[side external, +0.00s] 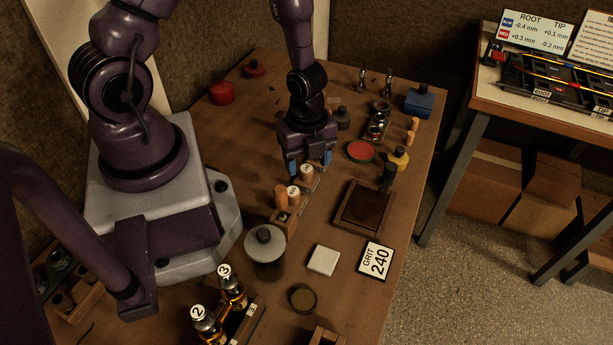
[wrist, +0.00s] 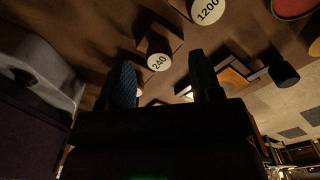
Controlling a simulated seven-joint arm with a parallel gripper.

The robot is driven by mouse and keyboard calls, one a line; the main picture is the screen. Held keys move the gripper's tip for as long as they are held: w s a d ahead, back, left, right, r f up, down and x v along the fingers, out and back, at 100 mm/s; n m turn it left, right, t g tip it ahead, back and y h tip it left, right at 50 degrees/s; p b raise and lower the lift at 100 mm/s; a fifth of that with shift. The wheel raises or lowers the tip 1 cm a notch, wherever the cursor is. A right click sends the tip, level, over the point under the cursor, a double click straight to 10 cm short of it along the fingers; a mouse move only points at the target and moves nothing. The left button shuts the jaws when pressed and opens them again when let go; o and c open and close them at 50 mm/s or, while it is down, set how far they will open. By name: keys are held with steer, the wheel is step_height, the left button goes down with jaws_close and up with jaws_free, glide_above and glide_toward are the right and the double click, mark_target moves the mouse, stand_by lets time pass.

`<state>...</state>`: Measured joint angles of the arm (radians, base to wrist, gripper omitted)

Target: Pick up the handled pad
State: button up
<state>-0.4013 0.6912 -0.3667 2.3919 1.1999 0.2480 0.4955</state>
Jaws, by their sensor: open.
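Two small tan cylinders with white round tops stand in wooden blocks near the table's middle. One is marked 240 (side external: 293,192) and also shows in the wrist view (wrist: 158,62); the other is marked 1200 (wrist: 207,10) and shows in the side view (side external: 307,171). They look like handled pads, but I cannot tell for sure which one the task means. My gripper (side external: 311,161) points down above these blocks, open and empty. In the wrist view, the 240 top lies between and beyond my fingertips (wrist: 161,72), apart from them. The lower parts of the cylinders are hidden.
A brown tray (side external: 342,218), a dark-capped bottle (side external: 388,177) and a red disc (side external: 361,151) lie to the right. A grey knobbed lid (side external: 264,246), a white square (side external: 323,260) and a GRIT 240 card (side external: 376,261) lie nearer the front. Numbered bottles (side external: 233,286) stand at the front.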

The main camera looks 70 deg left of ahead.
mark_target(306, 176)
steer(key=shift+f, duration=1.5)
steer(key=c, duration=1)
